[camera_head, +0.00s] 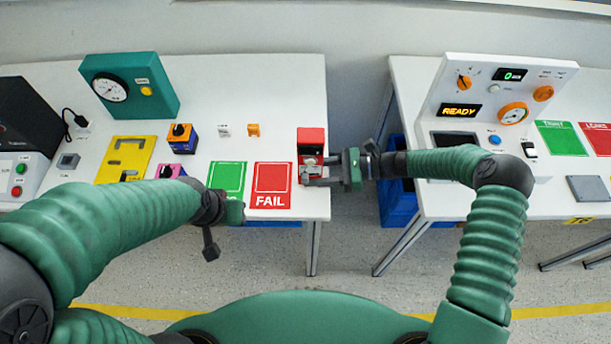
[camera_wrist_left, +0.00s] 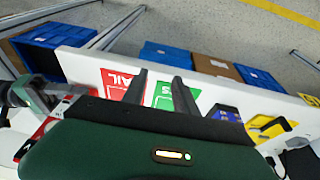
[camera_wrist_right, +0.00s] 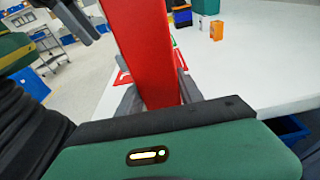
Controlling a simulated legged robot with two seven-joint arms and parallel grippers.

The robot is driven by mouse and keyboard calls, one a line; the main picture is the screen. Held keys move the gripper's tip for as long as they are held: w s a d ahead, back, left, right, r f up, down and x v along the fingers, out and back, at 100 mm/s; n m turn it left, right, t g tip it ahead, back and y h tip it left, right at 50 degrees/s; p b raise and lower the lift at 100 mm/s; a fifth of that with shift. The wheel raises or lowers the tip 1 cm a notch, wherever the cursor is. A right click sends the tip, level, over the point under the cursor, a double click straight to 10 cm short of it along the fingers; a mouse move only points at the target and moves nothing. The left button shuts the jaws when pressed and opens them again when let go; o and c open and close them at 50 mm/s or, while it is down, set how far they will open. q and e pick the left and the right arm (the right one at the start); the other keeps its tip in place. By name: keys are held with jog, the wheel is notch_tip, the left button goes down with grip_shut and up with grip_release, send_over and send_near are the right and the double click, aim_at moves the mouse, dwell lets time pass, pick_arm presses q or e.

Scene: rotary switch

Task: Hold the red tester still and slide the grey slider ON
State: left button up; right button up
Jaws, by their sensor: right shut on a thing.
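The red tester (camera_head: 311,138) is at the right edge of the left table, beside the FAIL card. It has a grey and dark face; I cannot make out the grey slider or its setting. My right gripper (camera_head: 308,172) is shut on the tester from the right side. In the right wrist view the tester's red body (camera_wrist_right: 143,45) stands between the right gripper's fingers (camera_wrist_right: 160,98). My left gripper (camera_head: 210,243) is near the table's front edge, left of the tester. In the left wrist view its fingers (camera_wrist_left: 158,85) are apart with nothing between them.
The green card (camera_head: 227,178) and red FAIL card (camera_head: 271,184) lie left of the tester. An orange-and-blue switch box (camera_head: 182,138), yellow plate (camera_head: 124,158) and teal gauge box (camera_head: 130,85) stand farther left. A gap separates this table from the right table with its READY panel (camera_head: 495,98).

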pick_arm(q)
jog(key=w+d+r+t+h, duration=0.1)
jog(key=w+d+t, duration=0.15)
jog(key=d, duration=0.35)
jog(key=w+d+r+t+h, duration=0.1)
jog(key=w+d+r, duration=0.1)
jog(key=w+d, duration=0.3)
jog(key=t+y, duration=0.2)
send_near(306, 182)
jog(key=x, duration=0.8)
jog(key=shift+r, duration=0.1)
grip_shut()
